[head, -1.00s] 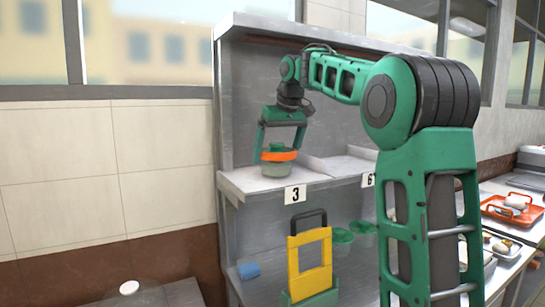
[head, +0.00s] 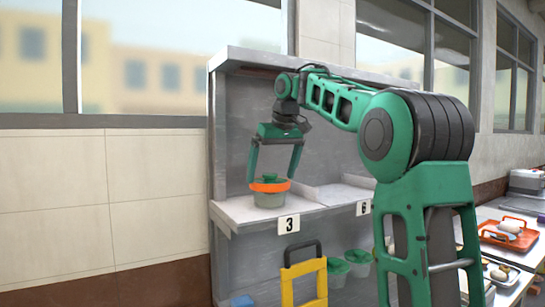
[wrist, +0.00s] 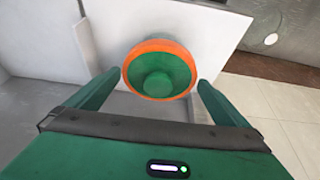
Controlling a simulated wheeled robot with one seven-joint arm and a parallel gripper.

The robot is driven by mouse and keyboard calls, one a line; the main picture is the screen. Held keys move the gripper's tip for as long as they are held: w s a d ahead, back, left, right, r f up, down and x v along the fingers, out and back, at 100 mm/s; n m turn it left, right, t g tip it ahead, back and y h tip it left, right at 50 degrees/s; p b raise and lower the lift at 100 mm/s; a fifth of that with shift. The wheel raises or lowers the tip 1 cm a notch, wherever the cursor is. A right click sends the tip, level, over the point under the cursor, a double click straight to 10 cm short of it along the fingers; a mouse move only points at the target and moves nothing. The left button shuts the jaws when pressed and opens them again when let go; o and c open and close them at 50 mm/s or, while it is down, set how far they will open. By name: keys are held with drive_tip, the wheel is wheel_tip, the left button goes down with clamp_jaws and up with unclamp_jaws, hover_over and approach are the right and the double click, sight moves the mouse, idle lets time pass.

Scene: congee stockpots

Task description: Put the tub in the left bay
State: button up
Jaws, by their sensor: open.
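The tub (head: 269,199) is pale grey-green with an orange band and a green knobbed lid. It stands upright on the upper shelf in the left bay, behind the label 3 (head: 288,224). In the wrist view the tub (wrist: 158,70) shows from above. My gripper (head: 272,181) is open above it, with the fingertips near the orange band on either side. In the wrist view a gap shows between the band and each finger. The tub's underside is hidden.
A low divider (head: 318,197) separates the left bay from the bay labelled 6 (head: 363,207), which looks empty where visible. Green-topped tubs (head: 358,257) and a yellow frame (head: 304,283) stand below. A counter with an orange tray (head: 508,236) is at right.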

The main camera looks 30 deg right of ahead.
drive_tip(key=v, duration=0.7)
drive_tip(key=shift+r, duration=0.4)
drive_tip(key=shift+s, duration=0.1)
drive_tip(key=shift+m+g, duration=0.6)
drive_tip(key=shift+g, duration=0.2)
drive_tip(key=s+f, duration=0.1)
drive_tip(key=f, duration=0.2)
drive_tip(key=s+a+f, duration=0.1)
drive_tip(key=s+f, duration=0.1)
drive_tip(key=f, duration=0.1)
drive_tip(key=s+f, duration=0.1)
drive_tip(key=f, duration=0.2)
drive_tip(key=shift+s+a+f, duration=0.25)
drive_tip(key=shift+a, duration=0.15)
drive_tip(key=s+d+f+m+g, duration=0.1)
drive_tip(key=s+f+m, duration=0.4)
drive_tip(key=s+f, duration=2.5)
drive_tip(key=s+g, duration=0.1)
drive_tip(key=s, duration=0.3)
drive_tip(key=shift+d+g, duration=0.2)
drive_tip(key=shift+g, duration=0.2)
